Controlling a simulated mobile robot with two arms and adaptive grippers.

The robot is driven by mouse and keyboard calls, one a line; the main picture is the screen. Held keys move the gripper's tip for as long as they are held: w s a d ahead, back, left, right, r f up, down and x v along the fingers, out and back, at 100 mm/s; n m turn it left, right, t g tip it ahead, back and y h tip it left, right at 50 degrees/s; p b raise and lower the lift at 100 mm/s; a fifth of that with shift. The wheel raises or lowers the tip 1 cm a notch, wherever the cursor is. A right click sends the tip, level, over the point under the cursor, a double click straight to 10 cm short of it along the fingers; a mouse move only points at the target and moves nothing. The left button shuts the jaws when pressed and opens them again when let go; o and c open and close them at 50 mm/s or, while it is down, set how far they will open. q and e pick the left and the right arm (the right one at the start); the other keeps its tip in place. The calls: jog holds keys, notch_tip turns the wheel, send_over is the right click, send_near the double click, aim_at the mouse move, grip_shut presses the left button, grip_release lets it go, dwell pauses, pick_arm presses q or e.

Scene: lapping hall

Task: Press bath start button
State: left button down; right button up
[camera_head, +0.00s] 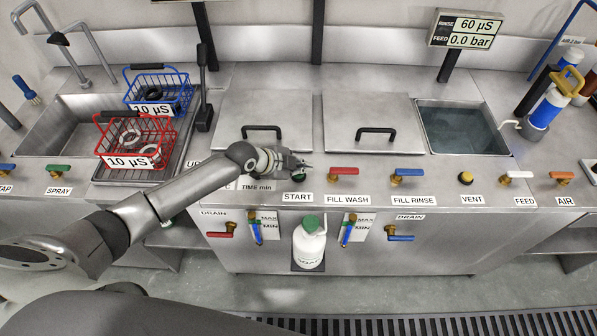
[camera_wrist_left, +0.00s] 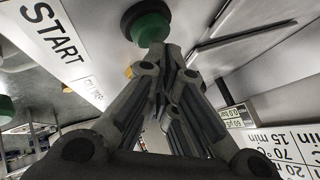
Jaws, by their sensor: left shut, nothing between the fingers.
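The bath start button sits on the bench front above the START label (camera_head: 298,197). In the left wrist view it is a round green button (camera_wrist_left: 150,26) in a dark collar, beside the START label (camera_wrist_left: 55,35). My left gripper (camera_head: 306,171) is over the button in the head view and largely hides it. In the wrist view the left gripper's fingers (camera_wrist_left: 166,56) are shut and empty, with their tips close to the button. I cannot tell whether they touch it. My right gripper is not in view.
Red fill wash (camera_head: 343,171) and blue fill rinse (camera_head: 408,172) handles stand right of the button. Two lidded tanks with black handles (camera_head: 262,129) lie behind. A red basket (camera_head: 135,140) and a blue basket (camera_head: 160,92) stand left.

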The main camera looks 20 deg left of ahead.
aim_at(301, 175)
pick_arm(q)
jog(key=shift+f+b, duration=0.4)
jog(key=shift+f, duration=0.05)
dwell(0.6)
jog(key=shift+r+p, duration=0.7)
jog(key=shift+r, duration=0.25)
jog(key=shift+r, duration=0.1)
notch_tip(301, 175, up, 5)
jog(key=p, duration=0.4)
dwell(0.8)
